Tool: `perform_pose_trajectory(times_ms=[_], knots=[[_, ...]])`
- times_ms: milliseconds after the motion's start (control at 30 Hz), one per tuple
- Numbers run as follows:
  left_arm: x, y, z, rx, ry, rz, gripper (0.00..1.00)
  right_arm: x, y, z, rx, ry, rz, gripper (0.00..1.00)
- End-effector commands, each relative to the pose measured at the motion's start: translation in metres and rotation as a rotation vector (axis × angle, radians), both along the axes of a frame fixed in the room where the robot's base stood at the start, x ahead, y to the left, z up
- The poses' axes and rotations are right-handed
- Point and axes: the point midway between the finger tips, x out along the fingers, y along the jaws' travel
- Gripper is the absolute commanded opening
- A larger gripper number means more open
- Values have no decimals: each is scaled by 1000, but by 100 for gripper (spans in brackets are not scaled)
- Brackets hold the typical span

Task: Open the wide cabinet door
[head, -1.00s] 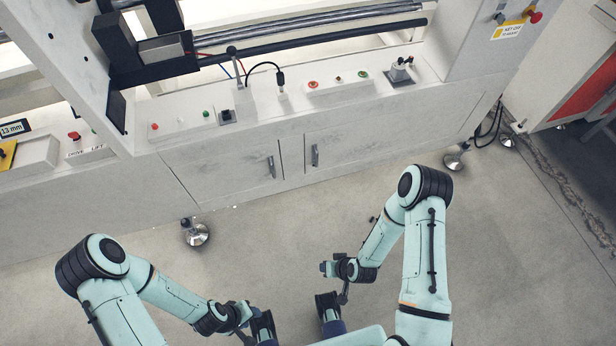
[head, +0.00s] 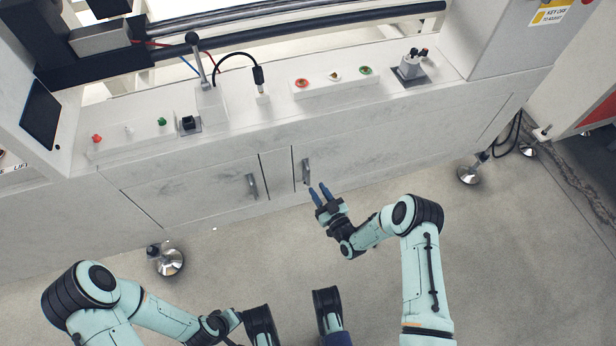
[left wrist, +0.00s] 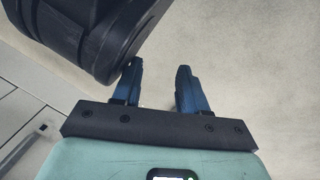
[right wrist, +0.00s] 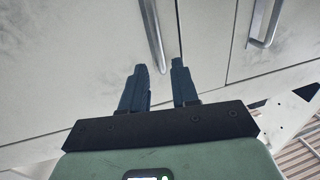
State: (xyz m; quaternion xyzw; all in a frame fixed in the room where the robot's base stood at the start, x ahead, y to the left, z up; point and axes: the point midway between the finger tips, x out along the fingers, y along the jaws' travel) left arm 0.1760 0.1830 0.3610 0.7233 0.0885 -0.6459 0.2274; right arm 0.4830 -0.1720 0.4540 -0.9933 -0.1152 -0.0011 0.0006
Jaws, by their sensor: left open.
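The wide cabinet door (head: 400,140) is the right-hand of two pale doors on the machine's front, and it is shut. Its upright metal handle (head: 306,171) is near its left edge. My right gripper (head: 318,188) is open and empty, with its blue fingers pointing at the door just below and right of the handle. In the right wrist view the handle (right wrist: 153,35) stands ahead of the fingertips, roughly between them, with no clear contact. My left gripper (left wrist: 158,72) is open and empty over the floor, beside a dark rounded part of mine.
The narrower left door (head: 180,185) is shut, with its own handle (head: 252,186). A control ledge with buttons (head: 335,78) runs above the doors. Metal levelling feet stand at the left (head: 170,262) and right (head: 468,174). The floor (head: 270,250) before the doors is clear.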

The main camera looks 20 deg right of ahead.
Motion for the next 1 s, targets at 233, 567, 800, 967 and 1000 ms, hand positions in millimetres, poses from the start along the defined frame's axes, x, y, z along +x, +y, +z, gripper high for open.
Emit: perform_pose_trajectory(times_ms=[233,567,800,967,1000], knots=[[-30,4,-26,-6,103,8,43,49,11,-1,0,-2,0,29],[-49,6,-36,-10,162,13,43,73,17,0,1,1,-1,29],[-49,6,-36,-10,163,13,43,73,17,0,1,2,0,26],[-48,6,-36,-10,162,13,43,72,17,0,1,2,0,0],[-48,6,-36,-10,162,13,43,72,17,0,1,2,0,0]])
